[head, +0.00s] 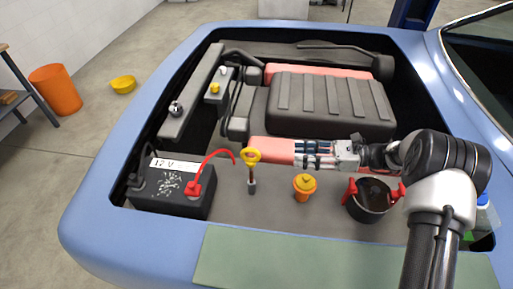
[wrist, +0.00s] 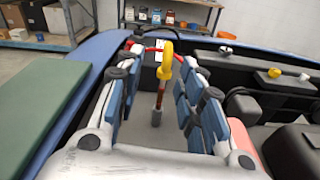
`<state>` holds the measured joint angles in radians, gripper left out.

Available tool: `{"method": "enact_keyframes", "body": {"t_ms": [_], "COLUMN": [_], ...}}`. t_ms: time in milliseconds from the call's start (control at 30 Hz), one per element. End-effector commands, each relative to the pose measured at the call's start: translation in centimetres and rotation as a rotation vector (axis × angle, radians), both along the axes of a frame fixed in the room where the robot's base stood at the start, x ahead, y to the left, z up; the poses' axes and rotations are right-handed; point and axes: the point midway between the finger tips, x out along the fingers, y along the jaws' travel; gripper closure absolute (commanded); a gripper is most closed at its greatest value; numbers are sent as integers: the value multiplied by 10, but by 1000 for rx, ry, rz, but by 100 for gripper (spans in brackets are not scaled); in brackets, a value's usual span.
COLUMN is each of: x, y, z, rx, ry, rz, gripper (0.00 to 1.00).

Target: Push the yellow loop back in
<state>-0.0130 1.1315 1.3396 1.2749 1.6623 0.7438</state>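The yellow loop (head: 253,156) tops a thin reddish-brown rod that stands upright out of a short grey tube (head: 251,187). A length of rod shows between loop and tube. In the wrist view the loop (wrist: 165,62) appears straight ahead, framed between the fingers, with the tube (wrist: 157,117) below. My gripper (head: 297,153) points left at about loop height, its fingertips a short way right of the loop and not touching it. In the wrist view my gripper (wrist: 163,75) is open and empty, with blue pads facing each other.
A black battery (head: 170,188) with a red cable (head: 212,160) stands left of the rod. An orange cap (head: 304,187) and a dark pot with red clips (head: 371,199) stand to the right. The dark engine cover (head: 330,105) lies behind; a green mat (head: 300,262) covers the front edge.

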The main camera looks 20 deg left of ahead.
Motion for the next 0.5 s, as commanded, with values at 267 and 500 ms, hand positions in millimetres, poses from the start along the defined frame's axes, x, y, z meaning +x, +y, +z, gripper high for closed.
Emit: {"method": "enact_keyframes", "body": {"t_ms": [267,500], "x": [10,2], "y": [6,33], "z": [-31,-32], "rx": [80,81], "ry": [114,117], "rz": [-44,-43], "gripper": [65,65]}}
